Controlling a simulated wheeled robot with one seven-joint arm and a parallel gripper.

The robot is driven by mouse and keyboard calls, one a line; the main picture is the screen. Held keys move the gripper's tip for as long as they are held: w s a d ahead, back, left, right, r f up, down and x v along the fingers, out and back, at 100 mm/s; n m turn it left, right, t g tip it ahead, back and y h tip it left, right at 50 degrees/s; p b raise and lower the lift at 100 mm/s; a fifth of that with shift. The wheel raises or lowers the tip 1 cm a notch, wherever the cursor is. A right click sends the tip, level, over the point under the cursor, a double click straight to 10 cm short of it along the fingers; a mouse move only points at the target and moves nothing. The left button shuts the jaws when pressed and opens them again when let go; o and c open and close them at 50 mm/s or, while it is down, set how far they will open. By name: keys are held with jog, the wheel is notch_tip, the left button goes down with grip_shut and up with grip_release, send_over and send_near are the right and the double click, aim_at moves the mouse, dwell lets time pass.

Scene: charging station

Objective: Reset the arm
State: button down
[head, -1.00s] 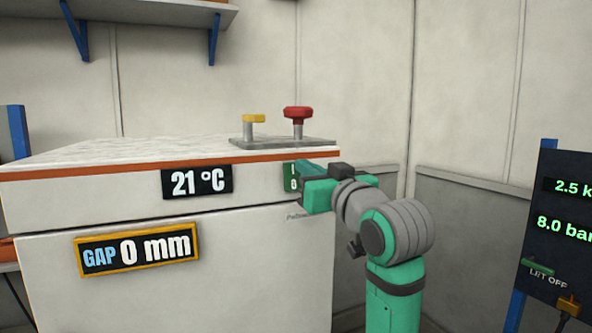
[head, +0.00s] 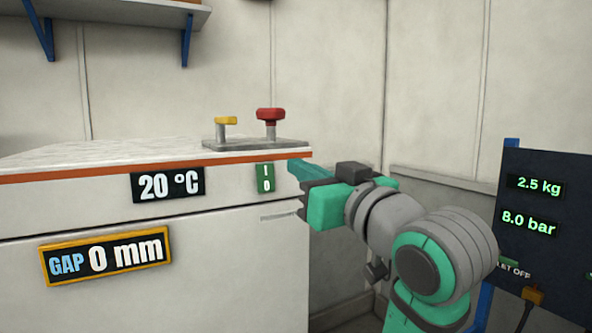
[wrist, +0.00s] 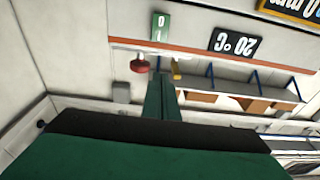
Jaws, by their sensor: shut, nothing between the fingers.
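My gripper (head: 292,170) is at the front right of the white cabinet (head: 200,240) in the head view, its fingers shut together and empty. Its tip is just right of a green switch plate marked I and O (head: 265,178), apart from it as far as I can tell. In the wrist view the shut green fingers (wrist: 162,90) point toward the cabinet, which appears upside down. The switch plate shows there too (wrist: 160,26).
A red knob (head: 270,115) and a yellow handle (head: 226,121) stand on the cabinet top. Displays read 20 °C (head: 168,184) and GAP 0 mm (head: 106,256). A dark panel (head: 540,200) showing 2.5 kg and 8.0 bar stands at right. A shelf (head: 110,15) hangs upper left.

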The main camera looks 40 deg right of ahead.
jog(key=shift+s+d, duration=0.15)
jog(key=shift+d, duration=0.05)
